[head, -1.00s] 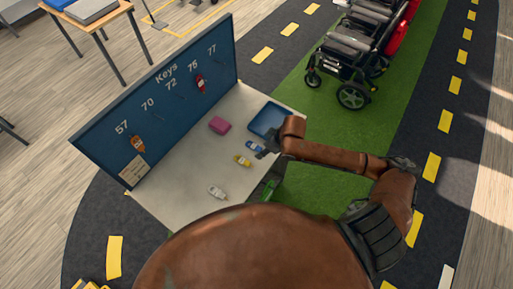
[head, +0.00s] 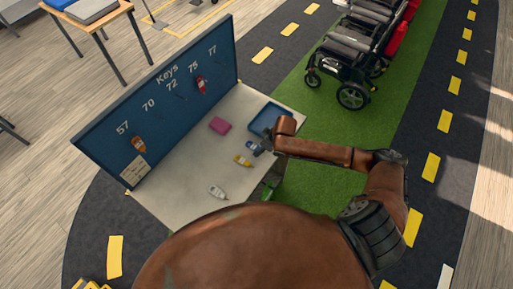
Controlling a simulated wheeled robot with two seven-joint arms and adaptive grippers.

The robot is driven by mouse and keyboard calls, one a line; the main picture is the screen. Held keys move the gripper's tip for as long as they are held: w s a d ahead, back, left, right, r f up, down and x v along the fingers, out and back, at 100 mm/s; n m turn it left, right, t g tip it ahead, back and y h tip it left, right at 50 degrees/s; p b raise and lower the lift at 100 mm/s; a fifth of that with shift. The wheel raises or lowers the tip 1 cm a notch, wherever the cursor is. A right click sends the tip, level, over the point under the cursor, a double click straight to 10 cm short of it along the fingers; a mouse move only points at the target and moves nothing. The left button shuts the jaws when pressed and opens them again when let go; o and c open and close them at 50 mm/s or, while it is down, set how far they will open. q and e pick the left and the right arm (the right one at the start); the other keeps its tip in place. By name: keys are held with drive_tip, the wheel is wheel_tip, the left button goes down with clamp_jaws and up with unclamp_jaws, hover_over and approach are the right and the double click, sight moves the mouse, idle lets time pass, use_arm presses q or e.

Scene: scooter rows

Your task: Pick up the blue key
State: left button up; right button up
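The blue key (head: 251,145) lies on the grey table top (head: 190,165), just in front of the blue tray. My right gripper (head: 264,145) is at its right end, low over the table. The gripper's fingers are small and dark here, and I cannot tell whether they touch the key or how far apart they are. Part of the key's right end may be hidden by the gripper. My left gripper is not in view.
A yellow key (head: 242,160) lies close by, a white key (head: 217,192) nearer, and a green thing (head: 269,189) at the right edge. A pink block (head: 219,125) and blue tray (head: 260,119) lie behind. The blue key board (head: 150,105) holds orange and red keys.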

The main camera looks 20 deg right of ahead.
drive_tip(key=shift+c, duration=0.3)
drive_tip(key=c, duration=0.9)
drive_tip(key=shift+r, duration=0.5)
drive_tip(key=s+a+r+p, duration=0.1)
drive_tip(key=s+r, duration=0.3)
drive_tip(key=s+a+r, duration=0.1)
drive_tip(key=s+r, duration=0.3)
drive_tip(key=s, duration=0.1)
drive_tip(key=s+a+r+p, duration=0.1)
drive_tip(key=s+a+r, duration=0.1)
drive_tip(key=s+r, duration=0.2)
drive_tip(key=shift+s+p, duration=0.2)
drive_tip(key=shift+p, duration=0.15)
